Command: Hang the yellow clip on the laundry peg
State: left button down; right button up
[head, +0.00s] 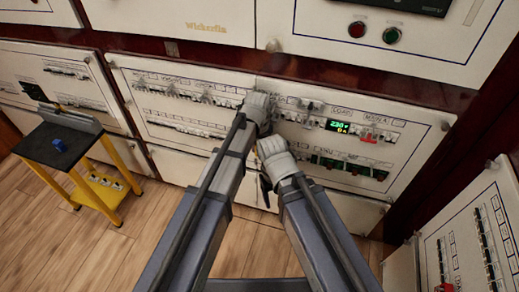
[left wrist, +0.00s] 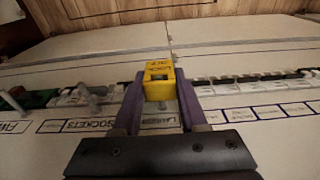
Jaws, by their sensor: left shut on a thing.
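The yellow clip (left wrist: 158,78), with dark lettering, is held between the purple fingers of my left gripper (left wrist: 158,92) in the left wrist view. It is in front of the breaker panel, over a row of switches. A label partly hidden by my gripper (left wrist: 163,143) appears to read laundry; the peg there is mostly hidden, and I cannot tell whether the clip touches it. In the head view my left gripper (head: 258,108) is at the panel's middle, its fingers and the clip hidden. My right gripper (head: 272,150) is just below; its fingers are not clear.
A grey peg (left wrist: 90,100) stands out of the panel left of the clip. The breaker panel (head: 190,125) has several switch rows and a lit green display (head: 338,126). The wooden floor (head: 150,235) is clear.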

pick_arm(q)
jog(key=shift+c, duration=1.8)
grip_release()
